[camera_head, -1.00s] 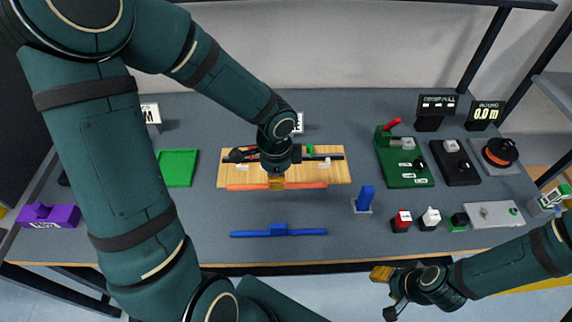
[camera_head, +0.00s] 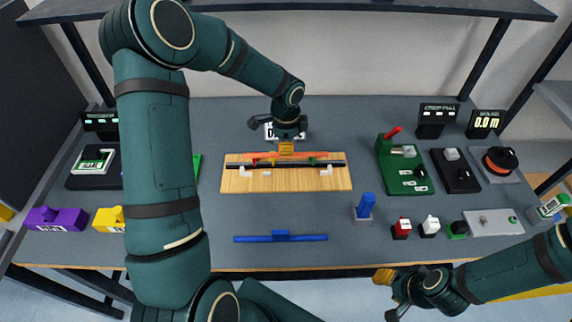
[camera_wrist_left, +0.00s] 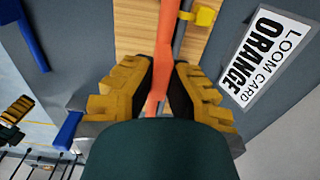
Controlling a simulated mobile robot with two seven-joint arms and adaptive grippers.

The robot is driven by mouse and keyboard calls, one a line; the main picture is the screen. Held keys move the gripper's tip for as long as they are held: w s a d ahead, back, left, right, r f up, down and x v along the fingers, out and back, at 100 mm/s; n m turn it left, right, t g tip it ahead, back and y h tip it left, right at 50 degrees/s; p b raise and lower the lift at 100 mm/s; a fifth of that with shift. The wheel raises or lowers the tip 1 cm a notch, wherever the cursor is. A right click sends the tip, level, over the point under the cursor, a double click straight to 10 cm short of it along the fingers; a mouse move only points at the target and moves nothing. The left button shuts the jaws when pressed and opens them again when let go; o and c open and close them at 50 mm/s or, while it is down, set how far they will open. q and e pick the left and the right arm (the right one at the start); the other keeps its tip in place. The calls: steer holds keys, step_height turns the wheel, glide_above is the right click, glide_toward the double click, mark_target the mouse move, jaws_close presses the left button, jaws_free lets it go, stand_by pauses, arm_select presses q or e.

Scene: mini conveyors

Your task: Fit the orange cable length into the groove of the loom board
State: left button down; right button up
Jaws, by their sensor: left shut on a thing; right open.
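The wooden loom board (camera_head: 240,183) lies in the middle of the table, with a dark straight strip, apparently its groove, (camera_head: 300,164) along it. The orange cable length (camera_head: 315,155) runs along the board's back edge, behind and roughly parallel to the strip. My left gripper (camera_head: 287,152) is shut on the cable near its middle. In the left wrist view the cable (camera_wrist_left: 163,50) passes between the yellow fingers (camera_wrist_left: 160,95), beside the dark strip (camera_wrist_left: 181,38) and not in it. Its height above the board is unclear. My right gripper (camera_head: 388,291) is open and empty, off the table's front edge.
White pegs (camera_head: 327,172) and small coloured clips sit on the board. A card reading ORANGE (camera_wrist_left: 265,58) stands behind it. A blue bar (camera_head: 280,238) lies in front, and a blue block (camera_head: 366,203) and green device (camera_head: 405,170) stand to the right.

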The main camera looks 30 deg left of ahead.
arm_select(q)
step_height(320, 180, down, 7)
steer(key=shift+b, duration=0.5)
steer(key=shift+f, duration=0.2)
steer(key=c, duration=1.1)
jaws_free()
steer(key=shift+c, duration=0.2)
steer(key=shift+r, duration=0.15)
steer(key=shift+r, duration=0.25)
step_height(320, 180, up, 12)
steer(key=shift+f+p, duration=0.15)
steer(key=shift+p, duration=0.85)
